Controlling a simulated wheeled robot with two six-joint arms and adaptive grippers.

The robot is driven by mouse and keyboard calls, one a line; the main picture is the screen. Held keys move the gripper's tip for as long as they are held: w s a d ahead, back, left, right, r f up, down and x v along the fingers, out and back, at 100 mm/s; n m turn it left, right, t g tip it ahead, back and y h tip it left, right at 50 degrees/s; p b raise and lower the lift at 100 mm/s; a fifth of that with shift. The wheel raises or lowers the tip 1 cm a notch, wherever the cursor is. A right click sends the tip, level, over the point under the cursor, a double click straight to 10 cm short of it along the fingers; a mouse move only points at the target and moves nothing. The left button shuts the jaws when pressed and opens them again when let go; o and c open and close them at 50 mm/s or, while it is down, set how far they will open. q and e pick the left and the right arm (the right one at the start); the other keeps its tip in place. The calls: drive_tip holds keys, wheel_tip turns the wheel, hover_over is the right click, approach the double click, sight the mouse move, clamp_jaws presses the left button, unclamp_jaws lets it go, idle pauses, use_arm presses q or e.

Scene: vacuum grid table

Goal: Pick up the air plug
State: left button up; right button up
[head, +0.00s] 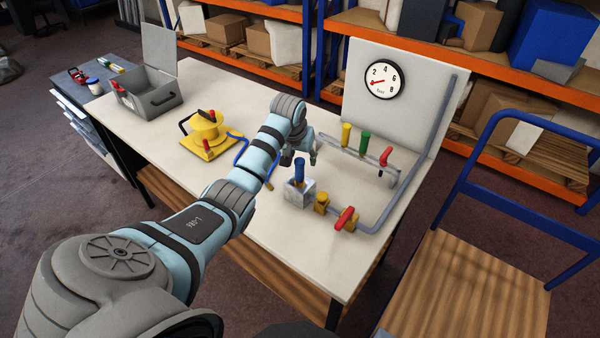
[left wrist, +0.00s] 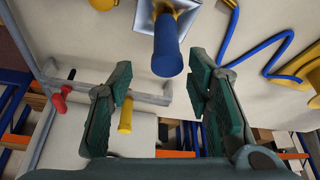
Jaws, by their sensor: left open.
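The air plug (head: 299,170), which I take to be the blue cylinder, stands upright in a shiny metal block (head: 297,196) on the white table. In the left wrist view the plug (left wrist: 167,48) shows its blue end toward me, in the metal block (left wrist: 146,17). My left gripper (head: 302,157) is open and empty, close above and behind the plug in the head view. In the left wrist view the plug's end lies near the gap between the green-padded fingers (left wrist: 158,85), with no visible contact. My right gripper is not in view.
A grey pipe with a red valve (head: 345,217) lies right of the block. A manifold with yellow, green and red parts (head: 364,146) and a gauge panel (head: 384,80) stand behind. The table's front is clear.

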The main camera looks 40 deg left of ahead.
sight(300, 167)
use_arm(q)
drive_tip(key=f, duration=0.4)
drive_tip(key=shift+w+a+f, duration=0.2)
drive_tip(key=shift+a+f, duration=0.15)
drive_tip(key=shift+a, duration=0.05)
drive_tip(key=shift+w+a+f, duration=0.1)
drive_tip(key=shift+w+f, duration=0.05)
drive_tip(key=shift+f, duration=0.25)
clamp_jaws()
drive_tip(key=shift+r, duration=0.1)
wheel_tip(300, 167, up, 24)
drive_tip(key=p, duration=0.1)
drive_tip(key=shift+r, duration=0.2)
